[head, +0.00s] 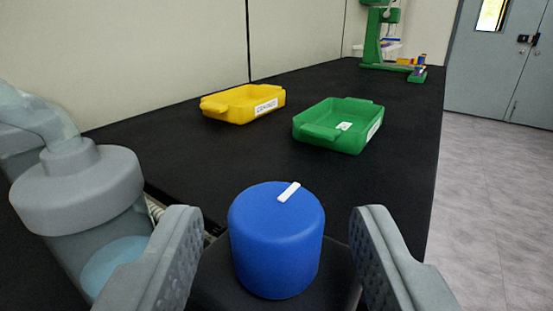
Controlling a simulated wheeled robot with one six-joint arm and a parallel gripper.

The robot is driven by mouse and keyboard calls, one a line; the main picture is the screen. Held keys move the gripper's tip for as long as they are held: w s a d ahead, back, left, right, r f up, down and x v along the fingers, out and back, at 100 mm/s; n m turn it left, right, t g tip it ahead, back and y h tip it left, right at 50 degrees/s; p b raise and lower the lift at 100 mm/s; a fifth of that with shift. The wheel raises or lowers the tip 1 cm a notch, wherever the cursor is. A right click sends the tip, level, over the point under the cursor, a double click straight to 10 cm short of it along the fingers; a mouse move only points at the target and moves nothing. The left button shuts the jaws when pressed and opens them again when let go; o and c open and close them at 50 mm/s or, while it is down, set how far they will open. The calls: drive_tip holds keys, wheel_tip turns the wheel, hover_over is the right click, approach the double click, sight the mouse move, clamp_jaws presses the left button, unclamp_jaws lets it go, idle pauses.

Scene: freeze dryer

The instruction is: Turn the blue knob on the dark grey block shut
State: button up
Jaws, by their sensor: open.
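The blue knob (275,245) is a short upright cylinder in the lower middle of the head view. A white mark (289,192) lies on the far right of its top and runs at a slant. The knob stands on the dark grey block (215,285), which shows only in part beneath it. My gripper (277,235) is open, with one finger to the left of the knob and one to the right. A gap shows between each finger and the knob. The fingers' near ends are cut off by the frame.
A grey machine part with a rounded cap (80,185) stands close at the left. A yellow tray (243,104) and a green tray (338,125) sit on the black bench (180,150) beyond. A green stand (373,40) is at the far end. Floor lies to the right.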

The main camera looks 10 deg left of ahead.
drive_tip(key=shift+x, duration=1.2)
drive_tip(key=c, duration=0.9)
drive_tip(key=shift+c, duration=0.2)
